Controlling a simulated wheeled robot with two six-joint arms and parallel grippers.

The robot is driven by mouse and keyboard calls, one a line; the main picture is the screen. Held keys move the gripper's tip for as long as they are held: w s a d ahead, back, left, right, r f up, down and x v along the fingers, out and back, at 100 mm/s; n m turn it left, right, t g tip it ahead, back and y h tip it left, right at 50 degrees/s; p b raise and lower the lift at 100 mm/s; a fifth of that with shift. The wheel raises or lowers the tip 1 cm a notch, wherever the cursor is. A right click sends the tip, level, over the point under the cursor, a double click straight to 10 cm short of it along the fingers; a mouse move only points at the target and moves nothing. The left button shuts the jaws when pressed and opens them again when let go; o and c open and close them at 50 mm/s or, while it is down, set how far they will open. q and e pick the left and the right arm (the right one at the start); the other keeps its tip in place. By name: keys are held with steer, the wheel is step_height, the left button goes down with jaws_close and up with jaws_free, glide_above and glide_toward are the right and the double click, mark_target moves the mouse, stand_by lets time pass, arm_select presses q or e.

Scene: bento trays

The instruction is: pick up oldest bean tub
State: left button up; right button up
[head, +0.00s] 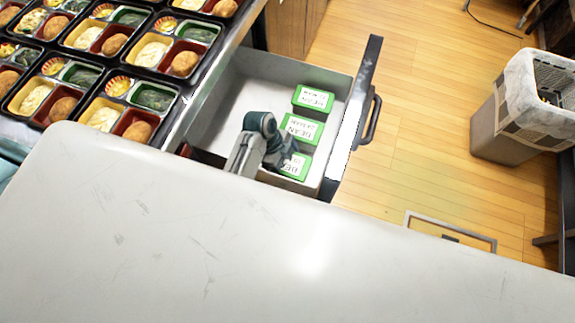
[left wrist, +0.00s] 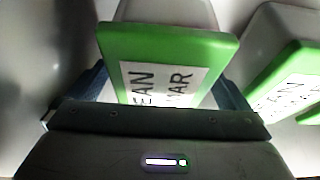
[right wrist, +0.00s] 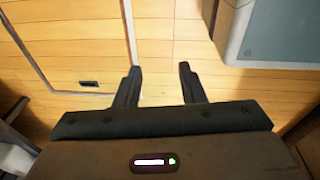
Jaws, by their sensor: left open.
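Three tubs with green lids and white labels stand in a row in the open drawer (head: 228,95): a far tub (head: 313,98), a middle tub (head: 301,129) and a near tub (head: 297,168). My left gripper (head: 284,159) is at the near tub and covers part of it. In the left wrist view, the near tub (left wrist: 170,45) lies between my open left fingers, its label reading "...EAN" and "MAR". A second tub (left wrist: 290,80) is to its right, label partly cut off. Dates on the labels are too small to read. My right gripper (right wrist: 158,80) is open and empty above the floor.
Bento trays (head: 128,103) with food cover the counter at upper left. The drawer front (head: 352,120) with its handle stands right of the tubs. A lined bin (head: 525,110) stands on the wooden floor at right. The drawer's left part is bare.

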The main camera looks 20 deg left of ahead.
arm_select(q)
steer(key=shift+x, duration=1.25)
arm_select(e)
steer(key=shift+a+r, duration=0.3)
steer(key=shift+a, duration=0.4)
arm_select(q)
steer(key=shift+f, duration=0.15)
arm_select(e)
steer(key=shift+d+r, duration=0.15)
